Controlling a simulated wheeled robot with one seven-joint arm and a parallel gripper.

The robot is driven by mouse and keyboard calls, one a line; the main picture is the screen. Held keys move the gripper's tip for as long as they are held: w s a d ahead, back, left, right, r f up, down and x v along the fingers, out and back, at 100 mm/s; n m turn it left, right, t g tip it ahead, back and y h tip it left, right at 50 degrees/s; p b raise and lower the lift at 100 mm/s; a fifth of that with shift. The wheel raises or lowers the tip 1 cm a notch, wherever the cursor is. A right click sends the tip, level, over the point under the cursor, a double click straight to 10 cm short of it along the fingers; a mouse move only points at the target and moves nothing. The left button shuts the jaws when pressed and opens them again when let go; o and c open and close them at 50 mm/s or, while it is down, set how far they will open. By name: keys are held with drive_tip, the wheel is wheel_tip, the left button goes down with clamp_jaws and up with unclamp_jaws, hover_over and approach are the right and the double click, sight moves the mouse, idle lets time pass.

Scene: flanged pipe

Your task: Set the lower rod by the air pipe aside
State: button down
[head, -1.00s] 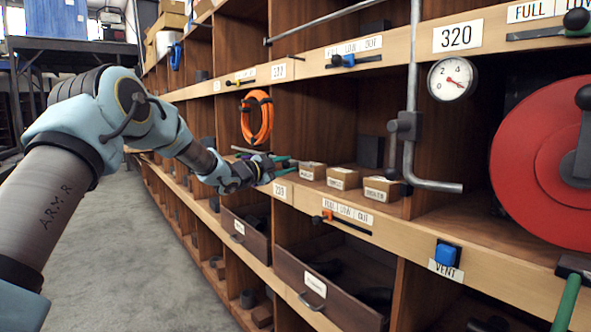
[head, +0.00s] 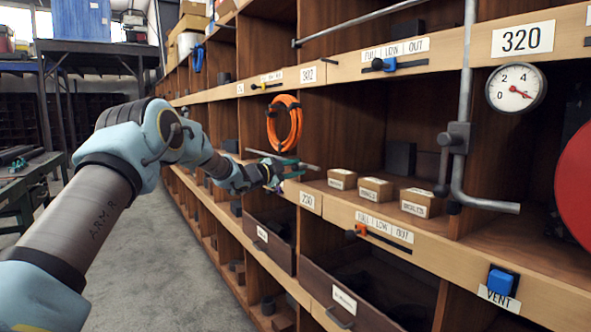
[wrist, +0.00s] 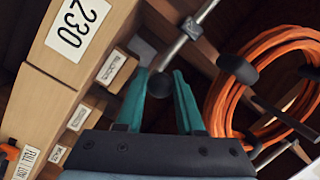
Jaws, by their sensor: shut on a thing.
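My gripper (head: 280,173) is at the shelf front, just below the orange coil and left of the 230 label. Its teal fingers (wrist: 160,88) are shut on a thin grey rod (wrist: 186,40), which has a dark round end between them in the wrist view. In the head view the rod (head: 300,164) runs roughly level past the fingers; part of it is hidden by the gripper. The grey air pipe (head: 467,90) stands upright at the right, bending to the right at its foot. Another grey rod (head: 350,24) runs higher up.
An orange coil (head: 284,123) hangs close behind my gripper. Small cardboard boxes (head: 375,189) stand on the shelf to the right. Open drawers (head: 330,300) jut out below. The aisle floor (head: 180,270) is clear; a green bench (head: 25,185) stands at the left.

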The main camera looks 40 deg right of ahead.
drive_tip(key=c, duration=0.5)
unclamp_jaws()
drive_tip(key=shift+c, duration=0.2)
drive_tip(key=shift+a, duration=0.1)
drive_tip(key=s+a+b, duration=0.1)
drive_tip(key=a+b, duration=0.2)
drive_tip(key=a, duration=0.7)
drive_tip(key=shift+s+a, duration=0.25)
